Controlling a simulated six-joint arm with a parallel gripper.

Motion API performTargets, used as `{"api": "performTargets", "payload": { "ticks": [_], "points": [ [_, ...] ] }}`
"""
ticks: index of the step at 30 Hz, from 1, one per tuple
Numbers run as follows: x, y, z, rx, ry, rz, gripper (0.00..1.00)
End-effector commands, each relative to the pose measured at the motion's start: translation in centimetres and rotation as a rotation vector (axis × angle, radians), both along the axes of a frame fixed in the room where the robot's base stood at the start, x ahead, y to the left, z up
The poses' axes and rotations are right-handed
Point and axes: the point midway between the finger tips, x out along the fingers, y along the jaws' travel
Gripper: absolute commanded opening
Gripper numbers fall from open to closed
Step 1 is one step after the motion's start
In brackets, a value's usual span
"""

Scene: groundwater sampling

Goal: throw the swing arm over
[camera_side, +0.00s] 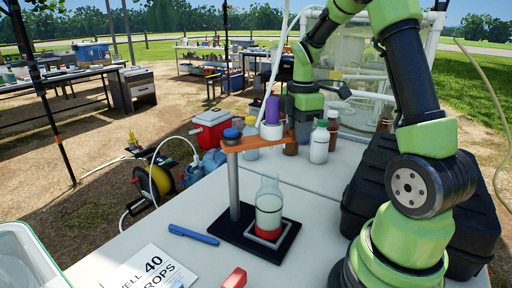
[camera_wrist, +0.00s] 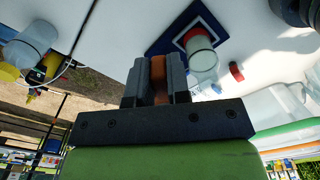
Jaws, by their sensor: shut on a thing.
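The orange swing arm (camera_side: 254,141) sits on top of a grey post (camera_side: 234,185) and points back and right. My gripper (camera_side: 301,124) is at the arm's far end. In the wrist view my gripper (camera_wrist: 157,82) is shut on an orange piece (camera_wrist: 158,70), the swing arm's end. A clear beaker (camera_side: 268,205) with a red bottom stands on the black base (camera_side: 233,230); it also shows in the wrist view (camera_wrist: 200,52).
Bottles (camera_side: 319,145) stand close behind the arm. A black case (camera_side: 372,185) is at right. A blue pen (camera_side: 193,234), a label card (camera_side: 150,268) and a red block (camera_side: 235,278) lie in front.

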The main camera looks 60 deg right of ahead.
Motion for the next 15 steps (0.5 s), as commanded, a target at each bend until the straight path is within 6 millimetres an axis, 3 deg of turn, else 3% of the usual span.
{"api": "performTargets", "payload": {
  "ticks": [15],
  "points": [
    [1.05,-0.97,-0.04,-0.002,0.002,0.097,0.02]
  ]
}}
